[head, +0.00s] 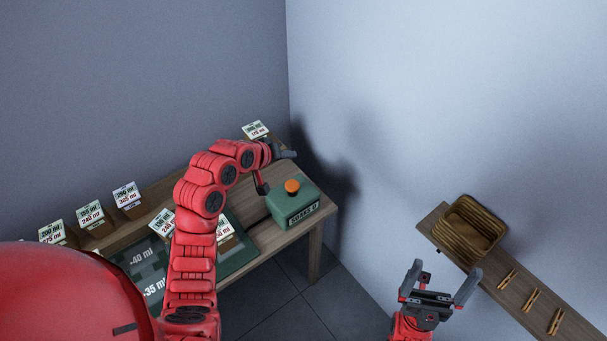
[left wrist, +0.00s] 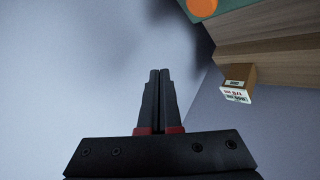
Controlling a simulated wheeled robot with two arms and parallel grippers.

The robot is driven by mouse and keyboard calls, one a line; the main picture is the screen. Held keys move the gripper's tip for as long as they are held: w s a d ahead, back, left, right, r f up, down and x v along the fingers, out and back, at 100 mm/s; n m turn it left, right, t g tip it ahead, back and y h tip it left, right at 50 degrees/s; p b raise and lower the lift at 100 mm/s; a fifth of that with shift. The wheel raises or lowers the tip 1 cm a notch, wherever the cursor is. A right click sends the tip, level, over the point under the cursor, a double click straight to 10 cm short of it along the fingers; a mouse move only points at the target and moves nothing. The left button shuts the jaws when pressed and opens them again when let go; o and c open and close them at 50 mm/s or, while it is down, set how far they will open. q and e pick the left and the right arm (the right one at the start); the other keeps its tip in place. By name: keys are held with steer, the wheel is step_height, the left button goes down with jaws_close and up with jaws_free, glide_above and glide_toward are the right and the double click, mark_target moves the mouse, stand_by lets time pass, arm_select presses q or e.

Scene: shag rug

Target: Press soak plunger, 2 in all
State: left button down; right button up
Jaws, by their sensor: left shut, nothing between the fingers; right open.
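The soak plunger is an orange knob (head: 292,186) on top of a green box (head: 297,208) at the right end of the wooden table. The box front has a lettered label that seems to read "SOAKS 0". The knob also shows at the top edge of the left wrist view (left wrist: 202,6), on the green box (left wrist: 233,3). My left gripper (head: 290,154) is shut and empty, above and behind the knob and apart from it. Its closed fingers show in the left wrist view (left wrist: 159,90), facing the wall. My right gripper (head: 440,289) is open and empty, low at the right near the shelf.
Wooden blocks with ml cards (head: 127,196) line the table's (head: 270,237) back; one (head: 257,131) stands behind the box. A dark green board (head: 150,262) with ml figures lies left. A wall shelf (head: 516,295) holds brown trays (head: 468,232) and several clothespin-like wooden pieces (head: 532,299).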

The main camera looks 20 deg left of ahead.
arm_select(q)
steer(key=shift+s+d+g, duration=0.25)
steer(key=shift+s+g, duration=0.2)
steer(key=shift+g, duration=0.05)
steer(key=shift+f, duration=0.1)
steer(key=b, duration=0.5)
glide_above(293, 185)
steer(key=s, duration=0.1)
steer(key=f, duration=0.7)
steer(key=shift+a+f, duration=0.3)
steer(key=shift+a, duration=0.05)
steer(key=shift+f, duration=0.55)
steer(key=shift+f, duration=0.1)
stand_by(0.5)
steer(key=shift+f, duration=0.3)
steer(key=shift+f+b, duration=0.85)
steer(key=shift+f, duration=0.45)
stand_by(1.1)
steer(key=shift+r, duration=0.15)
steer(key=shift+r+p, duration=1)
steer(key=shift+r, duration=0.55)
